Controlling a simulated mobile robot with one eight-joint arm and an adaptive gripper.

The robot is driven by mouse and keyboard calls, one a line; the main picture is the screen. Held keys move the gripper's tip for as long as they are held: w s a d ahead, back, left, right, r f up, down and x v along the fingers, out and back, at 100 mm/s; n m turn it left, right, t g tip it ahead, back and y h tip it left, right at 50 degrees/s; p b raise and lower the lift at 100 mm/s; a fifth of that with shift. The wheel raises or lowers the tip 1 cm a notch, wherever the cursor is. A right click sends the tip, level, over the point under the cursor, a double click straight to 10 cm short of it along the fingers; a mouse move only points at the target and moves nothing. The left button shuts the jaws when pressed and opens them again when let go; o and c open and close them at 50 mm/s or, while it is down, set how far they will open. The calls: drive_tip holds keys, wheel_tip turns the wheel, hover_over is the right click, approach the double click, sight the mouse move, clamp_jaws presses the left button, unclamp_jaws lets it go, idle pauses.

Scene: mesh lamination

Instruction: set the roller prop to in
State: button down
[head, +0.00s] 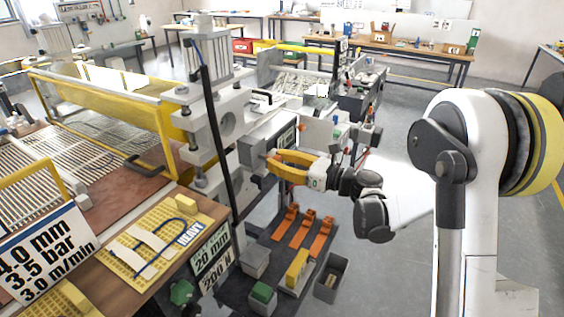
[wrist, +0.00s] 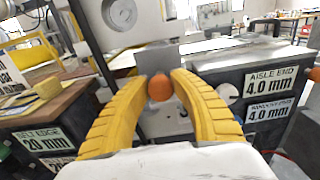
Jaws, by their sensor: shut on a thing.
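My gripper (head: 273,165) has yellow fingers and reaches left to the machine's grey front in the head view. In the wrist view my gripper (wrist: 161,82) has its two fingertips on either side of an orange ball knob (wrist: 160,88), and it is shut on this knob. The knob sits in front of a light grey plate on the machine. The fingers hide it in the head view. I cannot tell from the frames which position the roller prop is in.
A dark cabinet (wrist: 262,90) with "AISLE END 4.0 mm" signs stands right of the knob. A wooden table (head: 150,262) with a yellow mesh piece is at the left. Orange holders (head: 303,232) and blocks lie on a low dark tray below my gripper.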

sight(267, 157)
drive_tip(key=x, duration=0.5)
drive_tip(key=c, duration=1.1)
unclamp_jaws()
drive_tip(key=v, duration=1.2)
